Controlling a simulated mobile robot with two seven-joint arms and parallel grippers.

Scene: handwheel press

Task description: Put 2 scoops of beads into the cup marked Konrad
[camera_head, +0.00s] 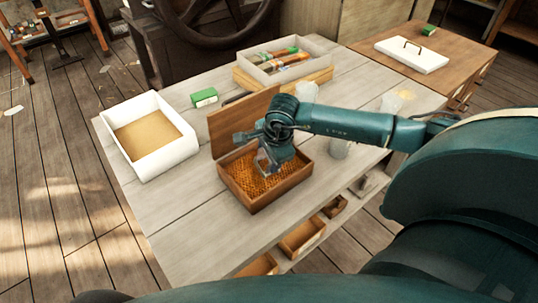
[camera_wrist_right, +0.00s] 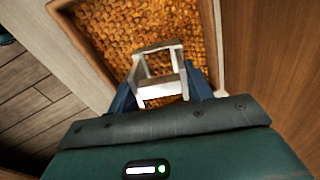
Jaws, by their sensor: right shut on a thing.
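An open wooden box (camera_head: 258,207) of orange-brown beads (camera_head: 249,175) stands on the grey table, its lid (camera_head: 240,122) raised at the back. My right gripper (camera_head: 268,148) is over the box, pointing down, shut on a pale scoop (camera_wrist_right: 160,72). In the right wrist view the scoop is between the fingers, with beads below it; I cannot tell whether it touches them or holds any. Whitish cups stand behind my right forearm (camera_head: 306,91), at the right (camera_head: 390,102) and in front of it (camera_head: 340,148), partly hidden. No name is readable. My left gripper is not visible.
A white bin (camera_head: 152,158) stands at the left and a green box (camera_head: 204,97) behind. The front-left tabletop is clear.

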